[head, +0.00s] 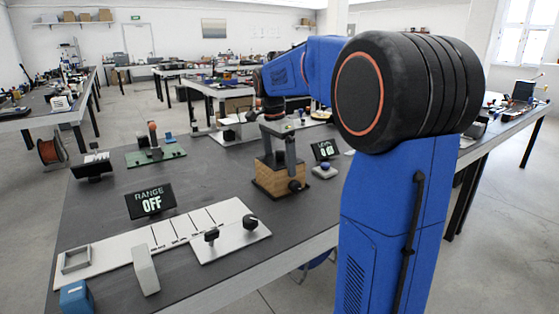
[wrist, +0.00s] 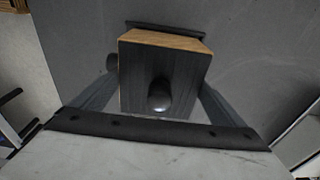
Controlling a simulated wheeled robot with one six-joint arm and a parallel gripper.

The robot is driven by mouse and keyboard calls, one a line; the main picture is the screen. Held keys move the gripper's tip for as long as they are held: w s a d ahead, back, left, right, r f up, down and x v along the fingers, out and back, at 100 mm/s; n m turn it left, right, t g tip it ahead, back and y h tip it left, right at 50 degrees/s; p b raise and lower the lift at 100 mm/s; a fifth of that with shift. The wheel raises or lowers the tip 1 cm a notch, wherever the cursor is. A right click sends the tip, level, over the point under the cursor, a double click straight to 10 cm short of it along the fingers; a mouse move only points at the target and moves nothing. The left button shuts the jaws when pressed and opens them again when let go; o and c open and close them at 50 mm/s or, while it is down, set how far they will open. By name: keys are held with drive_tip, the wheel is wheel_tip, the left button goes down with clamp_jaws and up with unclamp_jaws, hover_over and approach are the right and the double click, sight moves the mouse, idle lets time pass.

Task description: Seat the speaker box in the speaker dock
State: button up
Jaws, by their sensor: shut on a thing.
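A wooden box with a dark face and a black knob, which looks like the speaker box (head: 268,180), is at the middle of the dark table in the head view. My gripper (head: 280,158) reaches down to it from above and is shut on it. In the wrist view the box (wrist: 137,75) sits between the two grey fingers, with its dark face and knob toward the camera. A thin dark bar (wrist: 165,27) shows at its far edge. I cannot tell if the box touches what is below. I cannot clearly make out the speaker dock.
A "RANGE OFF" display (head: 151,199) stands left of the box, behind a pale marked plate (head: 158,236) with a square frame (head: 76,259). A plate with black knobs (head: 232,239) and a blue block (head: 76,298) are nearer. A small display (head: 325,150) stands right. Bare tabletop lies left of the box.

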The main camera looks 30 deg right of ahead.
drive_tip(key=o, duration=1.5)
drive_tip(key=shift+o, duration=0.2)
wheel_tip(320, 180, up, 17)
drive_tip(key=a, duration=0.2)
drive_tip(key=shift+s+r, duration=0.1)
